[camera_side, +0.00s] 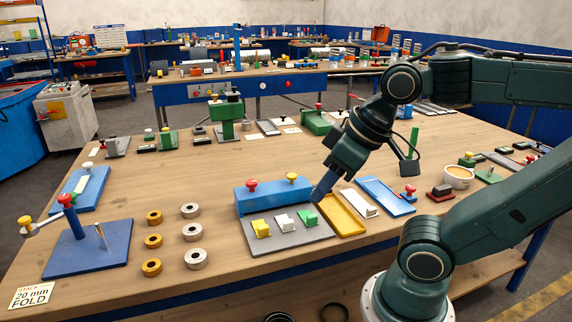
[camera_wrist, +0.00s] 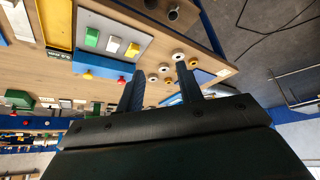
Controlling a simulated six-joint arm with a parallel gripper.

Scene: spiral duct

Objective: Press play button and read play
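A blue box (camera_side: 272,196) with a red knob (camera_side: 251,185) and a yellow knob (camera_side: 291,177) on top stands on the wooden bench. In front of it, a grey plate (camera_side: 287,240) carries a yellow block (camera_side: 261,228), a white block (camera_side: 285,223) and a green block (camera_side: 308,218). They also show in the wrist view, with the blue box (camera_wrist: 101,67) beside the plate. No marking for play is legible, so I cannot tell which part is the play button. My gripper (camera_side: 324,189) is above the bench by the box's right end. Its fingers (camera_wrist: 160,76) are apart and empty.
A yellow tray (camera_side: 341,214), a white piece (camera_side: 360,203) and a blue tray (camera_side: 385,197) lie right of the plate. Several brass and steel rings (camera_side: 153,241) lie to the left. A blue stand (camera_side: 88,249) with a post is further left.

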